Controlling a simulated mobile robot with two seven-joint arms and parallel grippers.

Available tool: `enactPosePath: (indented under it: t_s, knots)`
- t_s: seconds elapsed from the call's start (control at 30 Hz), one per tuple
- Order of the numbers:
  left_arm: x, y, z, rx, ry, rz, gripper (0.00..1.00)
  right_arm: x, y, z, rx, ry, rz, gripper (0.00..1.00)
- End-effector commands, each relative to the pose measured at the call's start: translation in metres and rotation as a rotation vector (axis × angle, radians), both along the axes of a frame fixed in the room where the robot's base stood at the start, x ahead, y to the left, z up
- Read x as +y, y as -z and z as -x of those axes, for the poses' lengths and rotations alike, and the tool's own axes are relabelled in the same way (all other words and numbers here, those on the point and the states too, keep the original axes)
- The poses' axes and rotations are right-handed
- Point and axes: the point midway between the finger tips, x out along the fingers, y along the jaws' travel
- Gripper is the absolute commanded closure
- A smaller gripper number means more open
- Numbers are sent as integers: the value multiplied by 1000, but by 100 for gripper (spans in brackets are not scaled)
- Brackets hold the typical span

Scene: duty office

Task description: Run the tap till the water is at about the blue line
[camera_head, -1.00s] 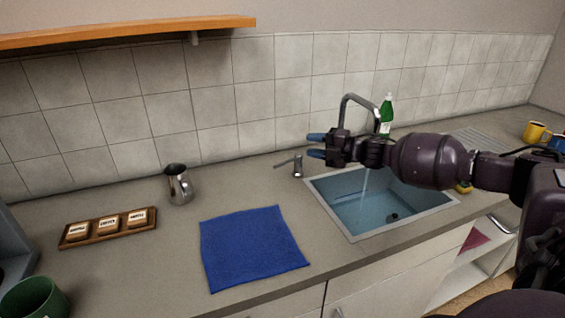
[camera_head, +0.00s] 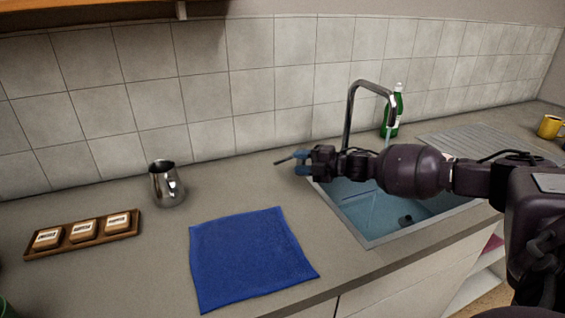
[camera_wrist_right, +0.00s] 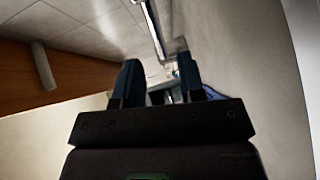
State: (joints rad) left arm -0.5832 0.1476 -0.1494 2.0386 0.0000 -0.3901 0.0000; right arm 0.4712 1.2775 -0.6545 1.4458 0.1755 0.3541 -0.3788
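The metal tap's spout (camera_head: 366,88) arches over the sink. In the right wrist view the fingers (camera_wrist_right: 160,82) also stand apart. My left gripper is out of view.
A blue cloth (camera_head: 250,257) lies on the counter left of the sink. A metal jug (camera_head: 166,186) and a wooden tray (camera_head: 124,234) with labelled blocks stand further left. A green bottle (camera_head: 391,112) stands behind the sink, and a yellow mug (camera_head: 549,127) at the right.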

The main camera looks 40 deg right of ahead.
Motion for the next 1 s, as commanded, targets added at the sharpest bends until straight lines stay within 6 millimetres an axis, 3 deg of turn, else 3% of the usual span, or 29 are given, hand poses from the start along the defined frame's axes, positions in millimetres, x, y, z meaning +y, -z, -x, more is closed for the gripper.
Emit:
enactPosePath:
  t_s: [0.4,0.87,1.0]
  knots:
    - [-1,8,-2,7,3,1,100,24,9,-42,0,-1,0,64]
    - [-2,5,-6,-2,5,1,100,29,10,-50,1,0,0,64]
    - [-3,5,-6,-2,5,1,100,29,10,-50,0,0,0,80]
